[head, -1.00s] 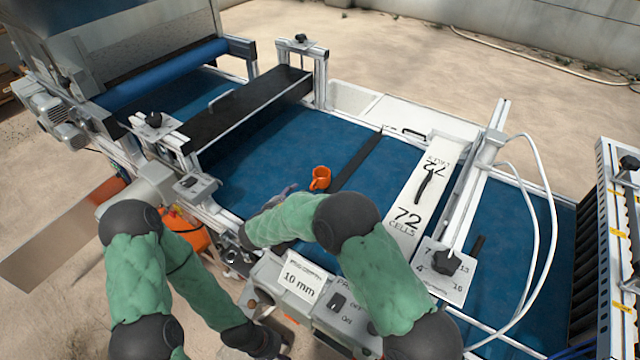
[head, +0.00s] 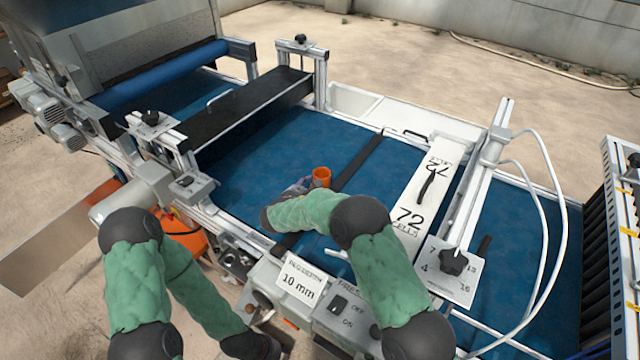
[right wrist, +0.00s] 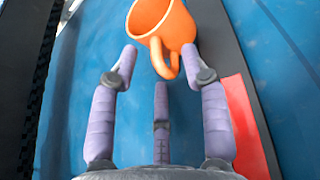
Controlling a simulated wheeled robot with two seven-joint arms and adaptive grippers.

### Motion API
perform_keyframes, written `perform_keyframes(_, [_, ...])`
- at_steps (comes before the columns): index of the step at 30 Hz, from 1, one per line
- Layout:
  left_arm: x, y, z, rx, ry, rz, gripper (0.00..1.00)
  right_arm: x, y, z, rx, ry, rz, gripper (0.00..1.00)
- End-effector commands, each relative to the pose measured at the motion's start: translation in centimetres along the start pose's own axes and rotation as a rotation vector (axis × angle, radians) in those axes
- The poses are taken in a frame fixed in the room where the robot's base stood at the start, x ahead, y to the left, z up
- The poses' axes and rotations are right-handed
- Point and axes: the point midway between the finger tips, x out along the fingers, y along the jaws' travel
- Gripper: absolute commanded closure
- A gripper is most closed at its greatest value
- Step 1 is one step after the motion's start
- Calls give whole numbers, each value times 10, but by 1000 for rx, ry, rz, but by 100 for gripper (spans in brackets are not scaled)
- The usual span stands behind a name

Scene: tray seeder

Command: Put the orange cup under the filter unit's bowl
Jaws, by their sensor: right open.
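The orange cup (head: 321,176) stands on the blue belt, left of a black bar. In the right wrist view the cup (right wrist: 166,22) is at the top, its handle pointing down between the fingers. My right gripper (head: 300,188) is just left of the cup in the head view. In the right wrist view the gripper (right wrist: 160,65) is open and empty, its fingertips close around the handle. My left forearm reaches the bottom edge, where its gripper cannot be made out. A small silver and black fitting (head: 236,262) sits at the machine's near side; I cannot tell whether it is the filter unit.
The blue belt (head: 260,150) is clear left of the cup. A white "72 cells" bar (head: 425,195) crosses it to the right. A control box (head: 330,310) is at the near edge. A red patch (right wrist: 245,125) lies beside the gripper.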

Motion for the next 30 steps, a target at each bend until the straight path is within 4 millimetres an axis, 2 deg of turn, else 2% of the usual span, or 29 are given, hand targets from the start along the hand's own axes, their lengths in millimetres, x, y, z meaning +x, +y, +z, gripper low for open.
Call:
perform_keyframes(2, [-1,0,0,0,0,0,60,0,0,0,0,0,0,53])
perform_keyframes(7, [-1,0,0,0,0,0,60,-1,0,0,0,0,0,98])
perform_keyframes(22, [-3,1,0,0,0,0,60,-2,0,4,0,1,0,100])
perform_keyframes(26, [-8,3,0,0,0,0,60,-6,2,14,0,0,0,100])
perform_keyframes(30, [-18,6,1,0,0,0,60,-14,5,34,2,-2,0,100])
